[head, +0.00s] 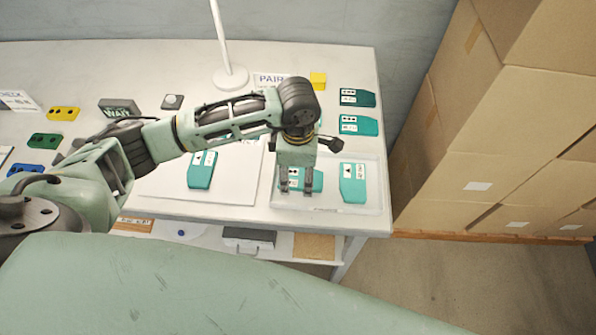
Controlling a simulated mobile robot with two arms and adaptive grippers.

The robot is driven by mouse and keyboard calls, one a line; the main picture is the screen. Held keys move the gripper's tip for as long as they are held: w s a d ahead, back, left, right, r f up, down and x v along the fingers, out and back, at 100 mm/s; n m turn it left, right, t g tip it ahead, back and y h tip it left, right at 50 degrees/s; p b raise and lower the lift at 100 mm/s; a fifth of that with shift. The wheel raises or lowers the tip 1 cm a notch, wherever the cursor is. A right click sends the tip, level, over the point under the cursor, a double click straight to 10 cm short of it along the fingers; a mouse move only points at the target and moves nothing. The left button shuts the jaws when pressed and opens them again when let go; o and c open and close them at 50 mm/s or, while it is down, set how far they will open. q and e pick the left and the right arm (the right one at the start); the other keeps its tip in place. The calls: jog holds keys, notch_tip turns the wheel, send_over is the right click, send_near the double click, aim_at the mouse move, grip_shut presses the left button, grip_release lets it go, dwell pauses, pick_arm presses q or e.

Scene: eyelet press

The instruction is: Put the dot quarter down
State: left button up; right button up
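A teal piece with a white dotted label (316,180) is at the left part of a pale tray (330,206), partly hidden by my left gripper. My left gripper (296,191) points down at this piece, its two fingertips apart and overlapping the piece's near side. I cannot tell whether the fingers press on it, or whether the piece touches the tray. A second teal piece (353,184), with a dark triangle on its label, lies at the tray's right. My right gripper is not in view.
Another teal piece (202,170) lies on a white board (236,187) left of the tray. Two more teal pieces (357,97) (358,125) lie behind the tray. A yellow block (318,80), a PAIR sign (270,80) and a white post (230,77) stand farther back. Cartons (500,130) rise at the right.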

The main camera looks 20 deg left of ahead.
aim_at(298, 177)
pick_arm(q)
jog(key=shift+o, duration=1)
jog(key=shift+r, duration=0.1)
jog(key=shift+r, duration=0.2)
notch_tip(298, 177, up, 12)
jog(key=b, duration=0.3)
jog(key=shift+f, duration=0.15)
